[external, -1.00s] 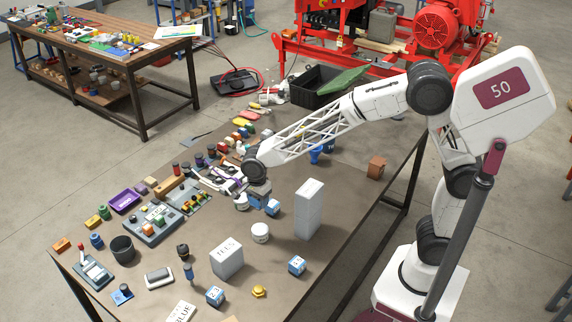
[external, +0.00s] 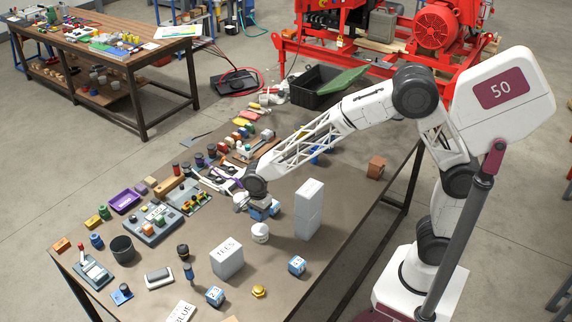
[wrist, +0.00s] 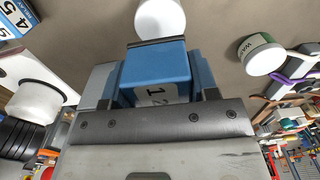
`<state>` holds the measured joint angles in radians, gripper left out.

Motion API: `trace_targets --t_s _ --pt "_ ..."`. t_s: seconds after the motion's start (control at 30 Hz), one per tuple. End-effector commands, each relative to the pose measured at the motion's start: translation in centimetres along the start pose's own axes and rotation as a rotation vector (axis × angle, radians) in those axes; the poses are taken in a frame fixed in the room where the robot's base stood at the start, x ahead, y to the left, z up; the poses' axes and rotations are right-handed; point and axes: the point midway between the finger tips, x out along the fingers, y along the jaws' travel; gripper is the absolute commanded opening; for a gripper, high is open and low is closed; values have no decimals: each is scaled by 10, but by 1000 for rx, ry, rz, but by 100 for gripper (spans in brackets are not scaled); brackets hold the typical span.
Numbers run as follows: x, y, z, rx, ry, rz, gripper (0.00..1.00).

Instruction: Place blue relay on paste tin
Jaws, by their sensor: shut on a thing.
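My gripper (external: 262,210) is shut on the blue relay (wrist: 156,75), a blue block with a white label marked with digits, held between the jaws in the wrist view. In the external view the relay is hard to tell from the blue parts of the gripper. A white round tin (external: 260,233), probably the paste tin, stands on the table just in front of the gripper. It appears as a white round shape (wrist: 160,18) beyond the relay in the wrist view. The relay looks apart from the tin; its height above the table is unclear.
A white tin with a green-edged label (wrist: 260,55) stands to the right in the wrist view. A tall white block (external: 309,210) stands right of my gripper, and a white lettered box (external: 227,258) in front. Blue numbered cubes (external: 297,265) lie nearer the front edge.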

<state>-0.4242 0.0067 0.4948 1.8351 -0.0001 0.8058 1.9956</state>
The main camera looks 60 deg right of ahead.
Motion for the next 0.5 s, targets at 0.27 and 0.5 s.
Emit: trace_targets --t_s 0.27,0.5 --pt "17 0 0 0 -1 -2 27" --pt "17 0 0 0 -1 -1 27"
